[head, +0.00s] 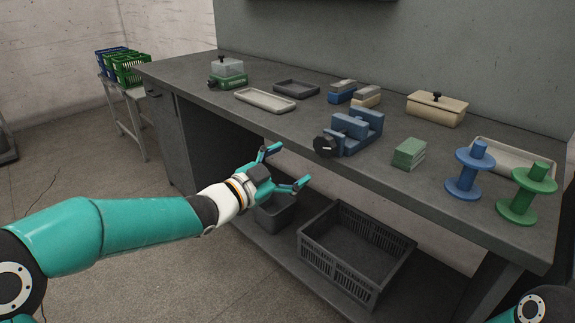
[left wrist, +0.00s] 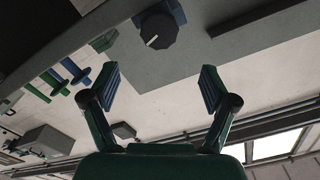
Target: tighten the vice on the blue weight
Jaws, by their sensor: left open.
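The blue vice (head: 345,127) stands near the front edge of the bench, with its dark round knob (head: 325,145) facing the edge. The knob (left wrist: 158,30), with a white mark, also shows at the top of the left wrist view. I cannot clearly make out a separate blue weight between the vice jaws. My left gripper (head: 287,166) is open and empty, in front of the bench edge, left of the knob and apart from it. Its two spread fingers (left wrist: 159,88) frame empty space in the left wrist view. My right gripper is out of view.
Blue and tan blocks with grey tops (head: 367,96) stand behind the vice. Green pads (head: 409,153), a blue spool (head: 467,173) and a green spool (head: 527,193) are to its right. A beige tray (head: 265,100) lies left. A dark crate (head: 340,275) sits on the lower shelf.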

